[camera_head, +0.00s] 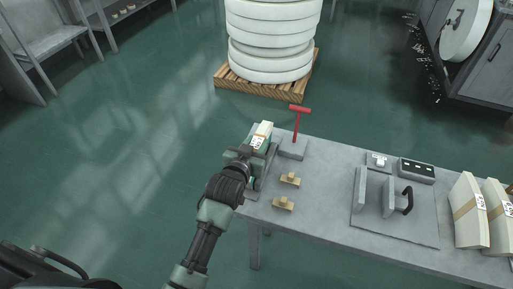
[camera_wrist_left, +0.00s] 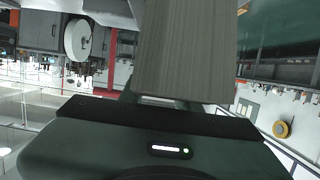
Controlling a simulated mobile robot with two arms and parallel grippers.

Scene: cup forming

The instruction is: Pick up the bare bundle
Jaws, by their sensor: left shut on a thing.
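My left gripper (camera_head: 245,158) is shut on a cream bundle (camera_head: 264,130) at the left end of the grey table (camera_head: 325,172). In the left wrist view the bundle (camera_wrist_left: 185,50) is a grey-brown, finely ribbed block standing out from the gripper. My right gripper is not in view.
A red T-handled tool (camera_head: 297,122) stands on a grey block beside the bundle. Two small wooden pieces (camera_head: 284,203) lie nearer. A plate with uprights and a black handle (camera_head: 405,202) is further right, with two banded bundles (camera_head: 466,212) at the right end. White rolls on a pallet (camera_head: 262,92) stand behind.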

